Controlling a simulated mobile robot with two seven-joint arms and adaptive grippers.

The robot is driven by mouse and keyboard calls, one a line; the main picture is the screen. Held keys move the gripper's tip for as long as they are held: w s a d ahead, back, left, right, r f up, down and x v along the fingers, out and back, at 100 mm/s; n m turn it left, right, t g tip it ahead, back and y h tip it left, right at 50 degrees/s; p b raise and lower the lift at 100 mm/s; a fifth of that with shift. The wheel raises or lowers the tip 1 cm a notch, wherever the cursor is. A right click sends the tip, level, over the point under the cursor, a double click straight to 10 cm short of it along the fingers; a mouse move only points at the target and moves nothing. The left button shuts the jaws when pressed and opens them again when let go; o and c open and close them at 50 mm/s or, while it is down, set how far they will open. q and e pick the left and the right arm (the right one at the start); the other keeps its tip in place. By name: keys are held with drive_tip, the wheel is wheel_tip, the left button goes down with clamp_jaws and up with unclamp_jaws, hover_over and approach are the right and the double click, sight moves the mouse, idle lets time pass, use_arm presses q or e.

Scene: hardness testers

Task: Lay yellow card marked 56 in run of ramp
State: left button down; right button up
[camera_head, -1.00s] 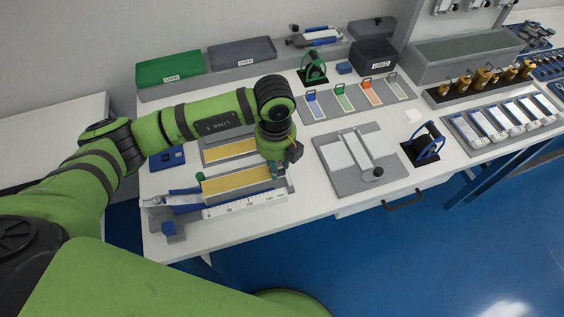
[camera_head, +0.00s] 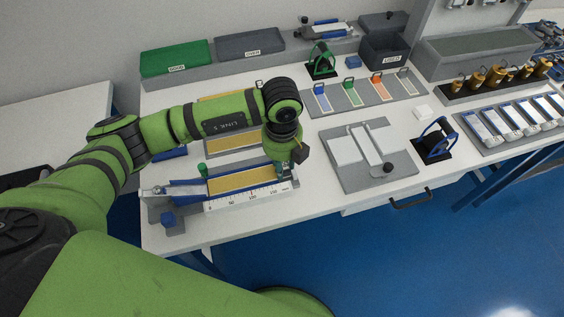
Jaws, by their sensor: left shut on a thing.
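A yellow card (camera_head: 240,179) lies lengthwise over the run of the ramp (camera_head: 185,190), behind its white scale (camera_head: 247,199). Its number cannot be read at this size. My left gripper (camera_head: 286,176) is at the card's right end, pointing down and shut, apparently on that end. The fingertips are small and partly hidden, and I cannot tell whether the card rests fully on the run. The ramp has blue parts at its left end. My right gripper is not in view.
Another yellow panel (camera_head: 228,146) lies behind the ramp, partly under my left arm. A grey plate (camera_head: 343,150) with a black knob stands to the right. Green (camera_head: 160,60) and grey (camera_head: 250,43) trays stand at the back. Table space between ramp and plate is clear.

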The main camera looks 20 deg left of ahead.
use_arm(q)
drive_tip(key=shift+s+f, duration=0.25)
drive_tip(key=shift+f, duration=0.15)
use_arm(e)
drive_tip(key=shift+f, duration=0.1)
use_arm(q)
drive_tip(key=c, duration=0.8)
unclamp_jaws()
drive_tip(key=shift+c, duration=0.2)
drive_tip(key=shift+w+f, duration=0.1)
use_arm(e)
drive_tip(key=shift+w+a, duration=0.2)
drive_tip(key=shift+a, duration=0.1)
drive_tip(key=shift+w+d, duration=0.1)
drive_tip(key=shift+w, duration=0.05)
